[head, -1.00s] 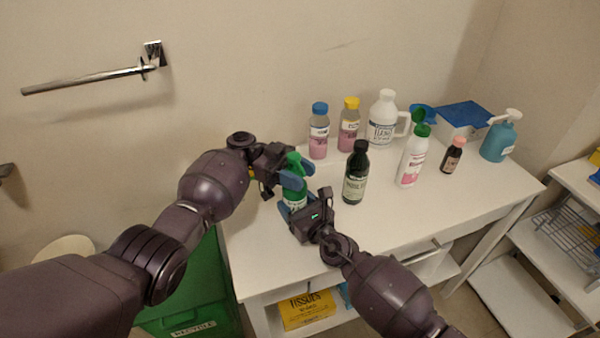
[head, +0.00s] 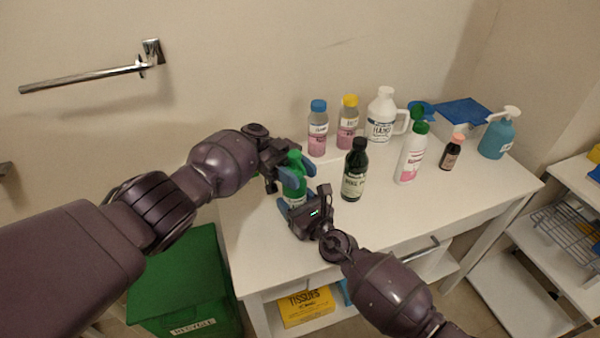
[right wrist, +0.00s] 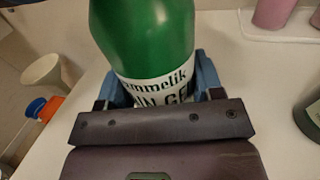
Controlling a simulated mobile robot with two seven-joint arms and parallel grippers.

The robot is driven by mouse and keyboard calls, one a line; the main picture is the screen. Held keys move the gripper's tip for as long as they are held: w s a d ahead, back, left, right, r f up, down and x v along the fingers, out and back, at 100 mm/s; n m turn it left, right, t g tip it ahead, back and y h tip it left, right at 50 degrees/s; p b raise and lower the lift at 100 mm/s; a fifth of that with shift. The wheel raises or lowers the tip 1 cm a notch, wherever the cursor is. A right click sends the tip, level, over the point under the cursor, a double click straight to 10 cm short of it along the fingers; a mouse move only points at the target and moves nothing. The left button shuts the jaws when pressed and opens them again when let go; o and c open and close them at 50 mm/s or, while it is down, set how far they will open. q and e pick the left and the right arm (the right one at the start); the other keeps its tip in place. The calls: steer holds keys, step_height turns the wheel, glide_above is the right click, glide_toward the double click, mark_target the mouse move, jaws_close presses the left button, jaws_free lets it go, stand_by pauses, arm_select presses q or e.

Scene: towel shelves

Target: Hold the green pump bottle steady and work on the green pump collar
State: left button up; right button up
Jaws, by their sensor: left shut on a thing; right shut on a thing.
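The green pump bottle (head: 296,190) stands on the white table near its left end, mostly hidden between my two grippers in the head view. In the right wrist view its green body (right wrist: 145,40) and white label fill the upper middle. My right gripper (head: 299,204) is shut around the body at label height, with a blue finger on each side. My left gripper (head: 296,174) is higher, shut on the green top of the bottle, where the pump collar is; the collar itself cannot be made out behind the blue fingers.
A dark green bottle (head: 355,172) stands just right of my right gripper. Behind are pink bottles with blue (head: 318,130) and yellow (head: 348,125) caps and a white jug (head: 382,115). A green recycling bin (head: 180,285) is below left. The table's front middle is clear.

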arm_select(q)
steer(key=shift+w+a, duration=0.25)
steer(key=shift+a, duration=0.05)
steer(key=o, duration=0.9)
steer(key=shift+r, duration=0.1)
steer(key=shift+r, duration=4.9)
